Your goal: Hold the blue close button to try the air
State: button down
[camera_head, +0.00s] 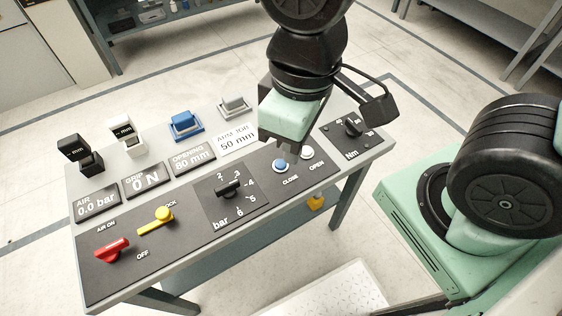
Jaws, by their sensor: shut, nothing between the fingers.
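The blue close button (279,165) is a small round button on the black control panel, above the label CLOSE. My gripper (270,138) is shut and empty and points down, just above and behind the blue button in this view. I cannot tell whether its tips touch the panel; the blue button looks uncovered. The air display (97,202) reads 0.0 bar. The grip display (147,179) reads 0 N and the opening display (191,158) reads 60 mm.
A red air handle (112,250) and a yellow lock lever (157,220) are at the panel's left. A black bar selector (229,188) and an Nm knob (353,127) flank the buttons. Several blocks, one being blue (185,124), stand along the bench's back.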

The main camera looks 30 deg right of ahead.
aim_at(279, 164)
jog(key=z, duration=2.1)
jog(key=k+j, duration=0.8)
jog(key=j, duration=0.1)
